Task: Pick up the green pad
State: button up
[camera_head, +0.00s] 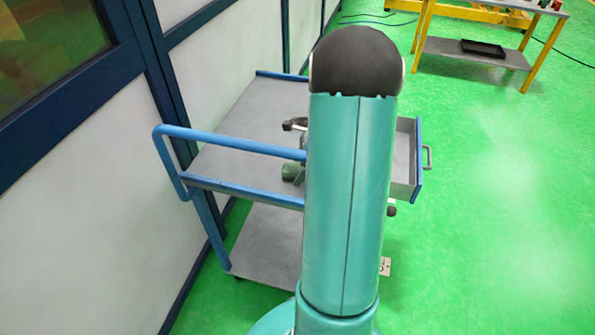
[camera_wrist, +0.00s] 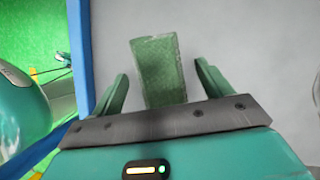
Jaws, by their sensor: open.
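The green pad (camera_wrist: 158,62) is a flat, speckled green rectangle on a light grey surface (camera_wrist: 240,40) in the wrist view. My gripper (camera_wrist: 162,72) is open, with one green finger on each side of the pad and gaps between. The near end of the pad is hidden behind the gripper's dark bar. I cannot tell how high the fingers are above the surface.
A blue-framed grey cart (camera_head: 245,130) stands by the wall, with an open drawer (camera_head: 405,165) on its right. A blue edge (camera_wrist: 82,60) borders the surface in the wrist view. A yellow-legged table (camera_head: 470,52) stands at the back. The green floor on the right is clear.

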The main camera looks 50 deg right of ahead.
aim_at(296, 168)
jog(key=shift+f, duration=0.2)
dwell(0.3)
jog(key=shift+c, duration=0.2)
jog(key=c, duration=1)
jog(key=shift+r, duration=0.1)
jog(key=shift+r, duration=0.3)
jog(key=v, duration=0.4)
jog(key=shift+w+a+r, duration=0.15)
jog(key=shift+w+a, duration=0.1)
jog(key=shift+w, duration=0.05)
jog(key=shift+s+d+r, duration=1.2)
jog(key=shift+s+r, duration=0.25)
jog(key=shift+s, duration=0.4)
jog(key=shift+s+d+r, duration=1.2)
jog(key=shift+s+r, duration=0.25)
jog(key=shift+s, duration=0.4)
jog(key=shift+s+d+r, duration=1.2)
jog(key=shift+s+r, duration=0.25)
jog(key=shift+s, duration=0.35)
